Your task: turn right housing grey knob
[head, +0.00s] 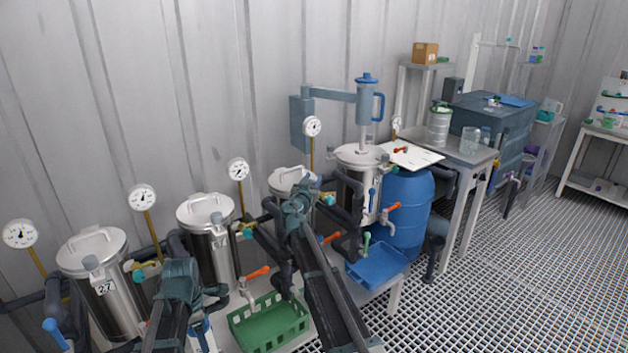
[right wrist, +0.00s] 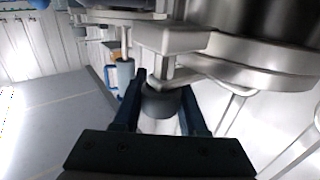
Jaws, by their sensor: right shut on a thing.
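Several steel housings with lids stand in a row in the head view, two at the left (head: 100,285) (head: 207,240), one in the middle (head: 288,181) and one at the right (head: 358,160). My right gripper (right wrist: 160,100) is shut on a dark grey knob (right wrist: 160,104), with a finger on each side, below a steel clamp bracket (right wrist: 172,45). In the head view my right arm reaches the front of the middle housing, where wrist and arm cover the knob. My left arm is low at the left, by the two left housings; its fingers are not clear.
Round gauges (head: 238,169) on yellow stems stand behind the housings. A green crate (head: 268,322) and a blue tray (head: 377,265) lie below. A blue drum (head: 408,215) and a grey table (head: 455,150) stand to the right. Grated floor is clear at the right.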

